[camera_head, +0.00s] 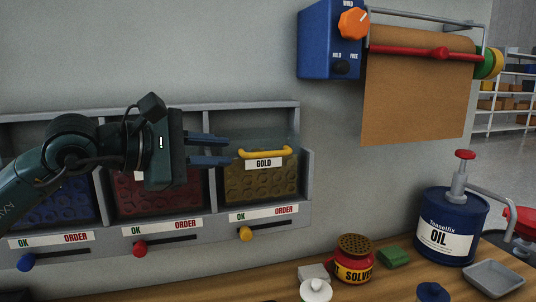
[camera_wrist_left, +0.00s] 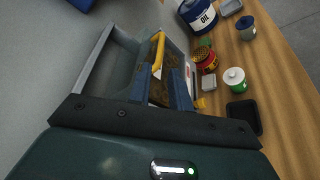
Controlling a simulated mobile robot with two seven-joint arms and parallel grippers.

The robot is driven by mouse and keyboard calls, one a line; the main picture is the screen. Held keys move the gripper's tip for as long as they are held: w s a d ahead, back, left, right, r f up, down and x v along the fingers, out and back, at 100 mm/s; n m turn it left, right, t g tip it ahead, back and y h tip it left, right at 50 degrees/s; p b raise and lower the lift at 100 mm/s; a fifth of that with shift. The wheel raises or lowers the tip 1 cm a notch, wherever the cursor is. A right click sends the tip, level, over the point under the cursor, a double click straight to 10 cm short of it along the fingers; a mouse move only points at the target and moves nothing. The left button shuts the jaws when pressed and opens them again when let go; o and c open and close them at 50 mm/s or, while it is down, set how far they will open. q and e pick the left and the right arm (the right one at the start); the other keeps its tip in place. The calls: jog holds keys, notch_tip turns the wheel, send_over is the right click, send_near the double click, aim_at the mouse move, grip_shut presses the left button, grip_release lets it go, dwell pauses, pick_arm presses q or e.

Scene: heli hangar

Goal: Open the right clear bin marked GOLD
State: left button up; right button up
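The clear GOLD bin (camera_head: 262,183) sits in the right bay of the wall rack, with gold-brown contents behind its front. Its yellow handle (camera_head: 266,152) lies above the GOLD label (camera_head: 264,163). My left gripper (camera_head: 231,148) comes in from the left, fingers pointing right, its tips just left of the handle. In the left wrist view the two blue fingers (camera_wrist_left: 161,82) are apart, and the yellow handle (camera_wrist_left: 158,52) shows just beyond and between their tips. I cannot tell whether they touch it. My right gripper is not in view.
A red bin (camera_head: 130,202) and a blue bin (camera_head: 50,212) fill the other bays, partly behind my arm. Below, the wooden bench holds a SOLVENT can (camera_head: 354,267) and an OIL can (camera_head: 446,230). A paper roll (camera_head: 418,95) hangs upper right.

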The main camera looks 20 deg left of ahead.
aim_at(260, 153)
pick_arm(q)
jog(key=p+x, duration=0.3)
jog(key=x, duration=0.7)
jog(key=shift+w+d+f, duration=0.1)
jog(key=shift+w+d, duration=0.15)
jog(key=shift+w, duration=0.05)
jog(key=shift+c, duration=0.6)
grip_shut()
